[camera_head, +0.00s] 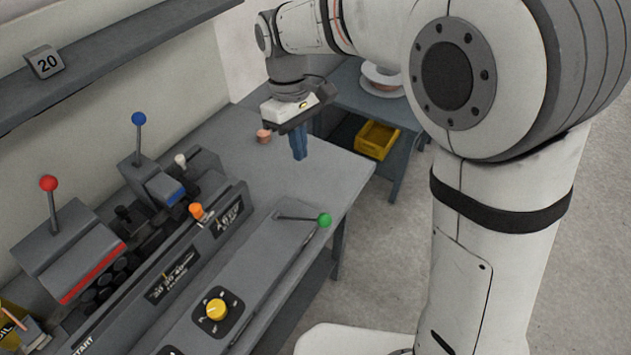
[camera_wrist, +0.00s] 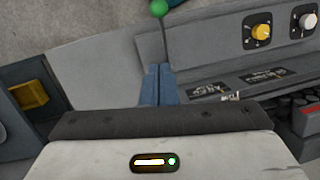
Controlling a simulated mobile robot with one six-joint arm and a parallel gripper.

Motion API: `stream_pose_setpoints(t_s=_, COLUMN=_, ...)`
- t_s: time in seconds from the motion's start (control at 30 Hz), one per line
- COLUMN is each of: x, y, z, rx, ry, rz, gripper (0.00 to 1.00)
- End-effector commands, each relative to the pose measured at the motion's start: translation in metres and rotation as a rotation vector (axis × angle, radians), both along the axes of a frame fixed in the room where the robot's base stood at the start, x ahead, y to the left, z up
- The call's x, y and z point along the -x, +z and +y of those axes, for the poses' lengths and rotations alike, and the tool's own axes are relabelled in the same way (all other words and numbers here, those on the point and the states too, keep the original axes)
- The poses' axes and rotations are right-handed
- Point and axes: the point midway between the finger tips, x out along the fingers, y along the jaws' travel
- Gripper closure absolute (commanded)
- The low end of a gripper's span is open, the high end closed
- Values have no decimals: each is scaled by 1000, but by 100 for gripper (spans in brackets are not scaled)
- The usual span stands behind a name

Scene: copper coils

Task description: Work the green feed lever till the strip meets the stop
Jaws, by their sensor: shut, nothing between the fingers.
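The green feed lever has a green ball knob (camera_head: 324,220) on a thin dark rod (camera_head: 298,218), at the right end of the machine's front panel. In the wrist view the green knob (camera_wrist: 159,8) shows at the top edge, beyond my fingertips. My gripper (camera_head: 299,156) is shut and empty, pointing down above the bench, behind the lever and apart from it. Its blue fingers also show together in the wrist view (camera_wrist: 157,82). I cannot make out the strip or the stop clearly; an orange knob (camera_head: 196,210) stands by the scale on the machine.
A blue-ball lever (camera_head: 139,119) and a red-ball lever (camera_head: 48,184) rise from the machine. A yellow dial (camera_head: 216,309) is on the front panel. A small copper coil (camera_head: 263,136) lies on the bench. The bench's right end is clear.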

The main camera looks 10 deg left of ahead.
Motion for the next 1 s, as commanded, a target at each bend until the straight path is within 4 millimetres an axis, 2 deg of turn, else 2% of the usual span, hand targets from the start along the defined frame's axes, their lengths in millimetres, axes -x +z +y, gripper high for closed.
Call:
stream_pose_setpoints(t_s=0.1, x=0, y=0, z=5, rx=2, ry=17, rz=5, gripper=100)
stream_pose_setpoints(t_s=0.47, x=1, y=-4, z=4, rx=3, ry=15, rz=6, gripper=100)
stream_pose_setpoints(t_s=0.67, x=7, y=-32, z=0, rx=5, ry=14, rz=9, gripper=100)
stream_pose_setpoints(t_s=1.0, x=21, y=-100, z=-10, rx=4, ry=14, rz=8, gripper=100)
